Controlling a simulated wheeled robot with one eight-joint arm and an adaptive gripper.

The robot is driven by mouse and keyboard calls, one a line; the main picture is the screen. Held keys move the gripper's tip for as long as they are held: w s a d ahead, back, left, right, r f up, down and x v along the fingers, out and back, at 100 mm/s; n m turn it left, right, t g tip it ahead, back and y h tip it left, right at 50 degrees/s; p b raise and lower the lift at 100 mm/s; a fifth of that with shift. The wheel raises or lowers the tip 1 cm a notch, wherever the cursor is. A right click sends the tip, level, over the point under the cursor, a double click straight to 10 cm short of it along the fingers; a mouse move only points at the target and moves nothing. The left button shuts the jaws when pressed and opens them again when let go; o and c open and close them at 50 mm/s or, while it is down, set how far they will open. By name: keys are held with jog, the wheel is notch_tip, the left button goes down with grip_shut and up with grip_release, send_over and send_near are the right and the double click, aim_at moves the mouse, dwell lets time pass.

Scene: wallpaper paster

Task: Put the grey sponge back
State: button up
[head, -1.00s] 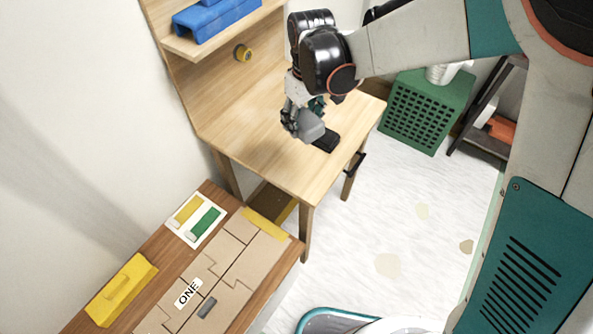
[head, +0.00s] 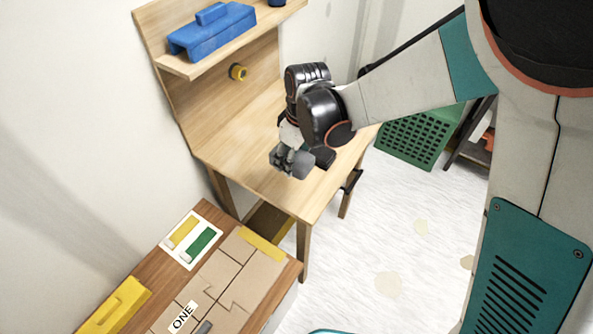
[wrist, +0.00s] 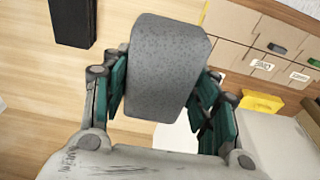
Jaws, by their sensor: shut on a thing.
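My gripper (head: 291,160) is shut on the grey sponge, its fingers on both sides of it. The sponge (wrist: 168,68) is a speckled grey block with rounded corners, large in the middle of the wrist view. In the head view the sponge (head: 302,167) shows below my wrist, over the front part of the wooden table (head: 250,168). I cannot tell whether it touches the table top.
A black block (wrist: 72,22) lies on the table beside the sponge. A lower bench holds cardboard panels (head: 228,283), a yellow handled tool (head: 113,307) and a white tray (head: 179,253) with yellow and green pieces. A blue toolbox (head: 210,35) stands on the shelf. A green crate (head: 415,143) stands behind.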

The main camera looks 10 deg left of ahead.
aim_at(292, 191)
notch_tip(292, 191, down, 13)
jog(key=b, duration=0.4)
jog(key=shift+f+b, duration=0.15)
jog(key=shift+b, duration=0.15)
jog(key=shift+c, duration=0.4)
jog(key=shift+s, duration=0.1)
jog(key=o, duration=1.2)
jog(key=shift+c, duration=0.2)
jog(key=r+p, duration=0.2)
jog(key=r, duration=0.2)
jog(key=s+d+r+p, duration=0.1)
jog(key=r+p, duration=0.1)
jog(key=r, duration=0.3)
jog(key=d+r+p, duration=0.1)
jog(key=r+p, duration=0.1)
jog(key=r, duration=0.2)
jog(key=shift+s+d+r, duration=0.1)
jog(key=shift+s+r, duration=0.05)
jog(key=shift+r, duration=0.05)
